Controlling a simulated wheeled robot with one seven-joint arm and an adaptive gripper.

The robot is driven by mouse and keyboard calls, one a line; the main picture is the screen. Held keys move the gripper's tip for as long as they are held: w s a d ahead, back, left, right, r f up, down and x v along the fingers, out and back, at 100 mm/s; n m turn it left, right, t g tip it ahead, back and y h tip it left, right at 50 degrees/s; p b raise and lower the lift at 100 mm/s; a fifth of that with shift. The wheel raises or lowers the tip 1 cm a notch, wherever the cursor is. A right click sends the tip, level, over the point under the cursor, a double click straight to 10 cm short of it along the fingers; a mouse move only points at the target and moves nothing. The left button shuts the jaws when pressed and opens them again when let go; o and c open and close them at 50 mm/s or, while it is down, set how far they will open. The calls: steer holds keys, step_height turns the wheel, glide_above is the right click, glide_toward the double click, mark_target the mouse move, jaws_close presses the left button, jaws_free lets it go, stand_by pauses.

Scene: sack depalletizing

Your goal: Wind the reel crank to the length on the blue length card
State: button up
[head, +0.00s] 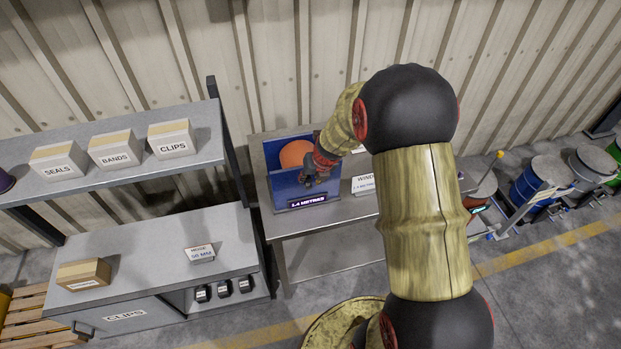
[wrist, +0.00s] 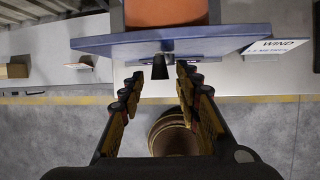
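The reel stands on a grey table against the wall; its blue frame (head: 285,190) holds an orange drum (head: 294,153). A dark readout (head: 307,201) on its front reads 1.4 METRES. The white length card (head: 363,185) beside it reads WIND above a blue line too small to read surely; it also shows in the wrist view (wrist: 275,46). A dark crank knob (wrist: 160,68) sticks out from the blue panel. My gripper (wrist: 159,80) is open, one finger on each side of the knob with gaps showing. In the head view my gripper (head: 312,178) hides the crank.
A shelf unit (head: 110,165) at left bears boxes labelled SEALS, BANDS and CLIPS. A sign (head: 200,253) and a brown box (head: 84,274) stand on its lower top. Blue drum (head: 540,185) and other drums stand at right. My arm covers the table's right part.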

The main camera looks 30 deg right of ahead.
steer(key=shift+c, duration=0.7)
jaws_close()
